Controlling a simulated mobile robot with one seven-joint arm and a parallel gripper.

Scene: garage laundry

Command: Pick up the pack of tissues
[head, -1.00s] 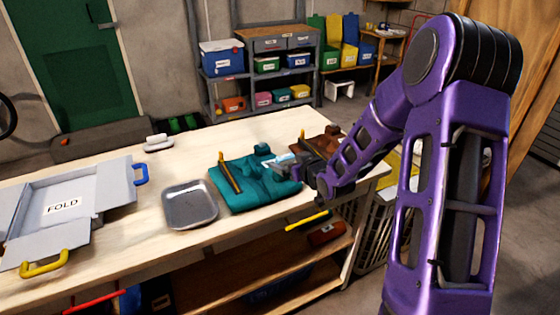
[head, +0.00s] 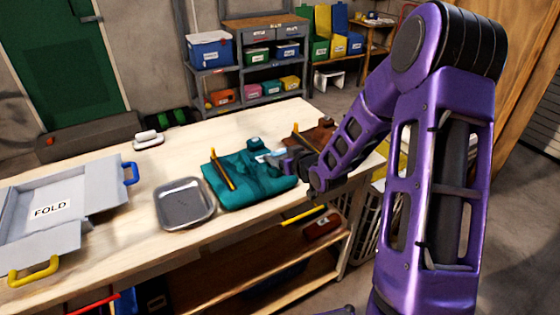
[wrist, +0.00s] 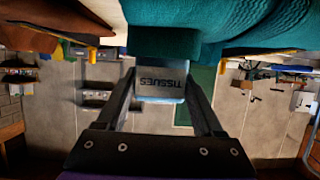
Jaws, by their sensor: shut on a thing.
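The pack of tissues (wrist: 161,84), pale with a dark printed "TISSUES" label, is between the two fingers of my gripper (wrist: 160,77) in the wrist view, which looks upside down. My gripper is shut on it. In the head view the pack (head: 270,155) shows as a small pale blue and white shape at the tip of my gripper (head: 277,158), over a folded teal garment (head: 262,184). The garment also fills the top of the wrist view (wrist: 235,22). I cannot tell whether the pack touches the garment.
A grey metal tray (head: 184,204) lies left of the garment on the wooden table (head: 120,230). A grey folding board (head: 95,190) marked "FOLD" is farther left. A brown folded item (head: 318,136) lies right of the garment. Shelves (head: 262,62) with bins stand behind.

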